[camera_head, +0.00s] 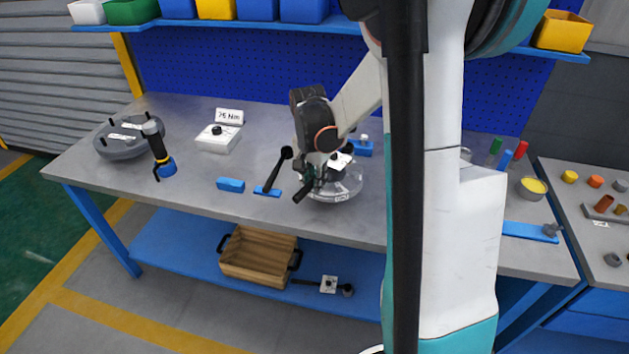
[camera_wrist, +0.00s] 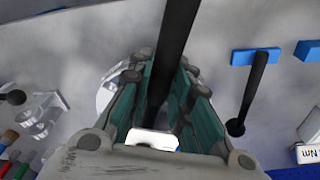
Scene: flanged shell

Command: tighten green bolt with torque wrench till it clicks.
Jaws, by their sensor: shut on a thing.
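A white patch shows between the fingers near the palm.
Another black wrench (camera_head: 275,172) lies by a blue rest (camera_head: 267,192), left of my gripper. A blue block (camera_head: 230,185), a power tool (camera_head: 157,147), a round flange (camera_head: 122,142) and a white box (camera_head: 217,139) with a "76 Nm" sign (camera_head: 229,117) stand farther left.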

